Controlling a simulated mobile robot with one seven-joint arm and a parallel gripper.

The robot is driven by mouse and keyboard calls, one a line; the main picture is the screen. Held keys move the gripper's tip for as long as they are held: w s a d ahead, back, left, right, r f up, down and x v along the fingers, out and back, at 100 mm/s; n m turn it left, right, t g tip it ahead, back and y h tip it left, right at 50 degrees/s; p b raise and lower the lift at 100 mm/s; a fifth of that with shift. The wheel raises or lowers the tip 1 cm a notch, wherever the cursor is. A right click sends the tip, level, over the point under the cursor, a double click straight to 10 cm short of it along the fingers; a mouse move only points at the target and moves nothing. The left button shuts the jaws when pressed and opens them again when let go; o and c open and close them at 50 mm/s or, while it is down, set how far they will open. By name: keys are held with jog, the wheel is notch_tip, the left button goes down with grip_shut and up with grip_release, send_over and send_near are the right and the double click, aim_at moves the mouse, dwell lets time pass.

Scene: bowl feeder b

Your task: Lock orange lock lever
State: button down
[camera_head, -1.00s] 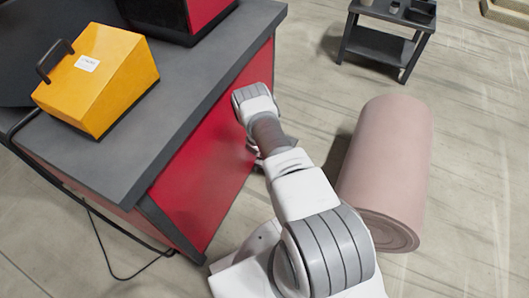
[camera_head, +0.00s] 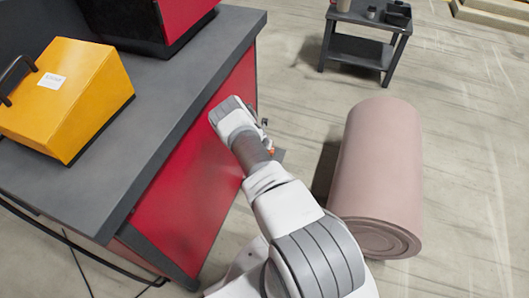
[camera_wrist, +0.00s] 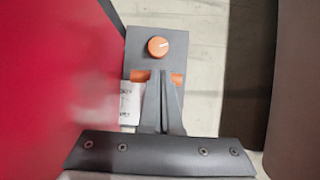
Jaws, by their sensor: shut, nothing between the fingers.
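In the wrist view a grey panel (camera_wrist: 178,45) carries a round orange knob (camera_wrist: 158,46) with a pale mark on its face. Below the knob, an orange piece, perhaps the lock lever (camera_wrist: 178,80), shows on both sides of my fingers; its middle is hidden behind them. My gripper (camera_wrist: 162,76) is shut and empty, its fingertips in front of that piece and below the knob. I cannot tell whether they touch it. In the head view my wrist hides the fingers, and only a speck of orange shows beside it.
The red-sided cabinet (camera_head: 190,195) with a grey top stands left of my arm, close to it. A yellow box (camera_head: 62,95) sits on top. A large pink roll (camera_head: 380,165) stands to the right. A dark cart (camera_head: 365,45) stands farther back on open floor.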

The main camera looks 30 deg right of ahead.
jog(key=shift+w+d+f, duration=0.3)
jog(key=shift+d, duration=0.1)
jog(key=shift+d, duration=0.1)
dwell(0.4)
jog(key=p+v, duration=0.3)
jog(key=shift+r+p, duration=0.35)
jog(key=shift+r, duration=0.05)
jog(key=p+v, duration=1.2)
jog(key=v, duration=0.1)
jog(key=shift+s+a+r, duration=0.2)
jog(key=shift+a+r, duration=0.05)
